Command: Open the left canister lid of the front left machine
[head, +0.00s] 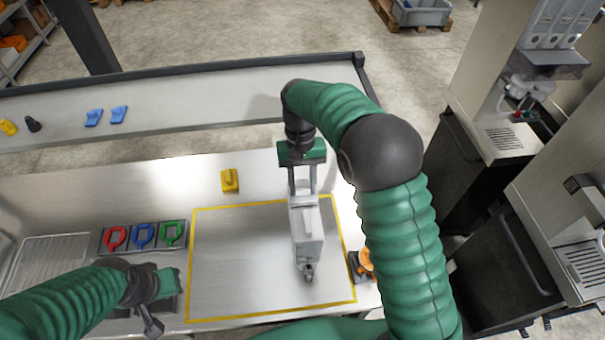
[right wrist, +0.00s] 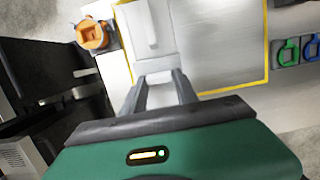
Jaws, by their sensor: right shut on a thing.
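My right gripper (head: 302,188) is shut on a pale grey canister (head: 306,232), a long box with a small metallic fitting at its near end. The canister is over the yellow-outlined area of the bench; I cannot tell whether it touches the surface. In the right wrist view, the fingers (right wrist: 164,82) are at the near end of the canister (right wrist: 150,32). A machine (head: 520,90) at the upper right carries white canisters (head: 545,25), cut off by the frame edge; their lids are not clear. My left gripper (head: 155,292) is low at the left, its jaws unclear.
A second machine (head: 575,205) stands at the right edge. Red, blue and green looped tools (head: 143,236) lie in a tray left of the outlined area. A yellow block (head: 229,180) lies behind it. An orange item (head: 366,262) stands at its right, beside my right arm.

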